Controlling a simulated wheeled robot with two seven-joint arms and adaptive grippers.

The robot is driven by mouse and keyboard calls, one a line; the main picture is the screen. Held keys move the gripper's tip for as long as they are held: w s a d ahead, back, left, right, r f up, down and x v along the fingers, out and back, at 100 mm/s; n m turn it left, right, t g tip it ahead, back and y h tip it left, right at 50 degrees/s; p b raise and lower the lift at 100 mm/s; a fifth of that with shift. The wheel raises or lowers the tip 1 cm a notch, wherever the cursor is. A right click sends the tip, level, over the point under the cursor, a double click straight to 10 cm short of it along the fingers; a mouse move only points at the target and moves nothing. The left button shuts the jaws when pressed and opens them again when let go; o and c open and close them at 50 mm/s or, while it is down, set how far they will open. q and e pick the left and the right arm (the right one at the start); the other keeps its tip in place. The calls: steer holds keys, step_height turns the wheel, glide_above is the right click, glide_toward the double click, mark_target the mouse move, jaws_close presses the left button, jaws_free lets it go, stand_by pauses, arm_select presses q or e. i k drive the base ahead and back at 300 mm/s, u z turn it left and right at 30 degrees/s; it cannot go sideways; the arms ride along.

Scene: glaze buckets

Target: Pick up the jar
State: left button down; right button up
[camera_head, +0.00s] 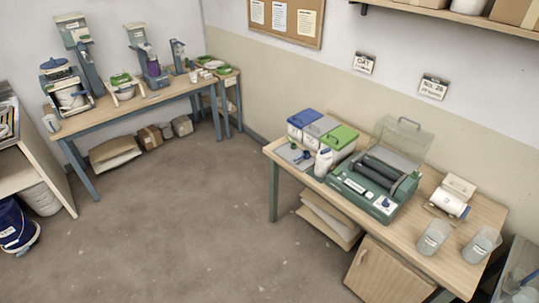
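A white jar-like cylinder (447,203) with a bluish mark at its right end lies on its side on the right table. It is right of a green machine (372,187) with dark rollers and a raised clear lid. Two translucent grey containers with labels, one (434,238) and another (481,244), stand at the table's near right end. A small white bottle (323,163) stands left of the machine. I cannot tell for sure which of these is the jar. Neither of my grippers is in view.
The right table (400,230) also holds bins with blue, grey and green lids (323,133). A cabinet (388,275) stands below it. A back-left bench (140,100) carries several devices. A blue bucket (15,228) stands at left. The middle floor (180,220) is clear.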

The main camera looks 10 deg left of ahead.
mark_target(322, 167)
steer(key=u, duration=0.55)
steer(key=i, duration=1.35)
steer(key=z, duration=0.35)
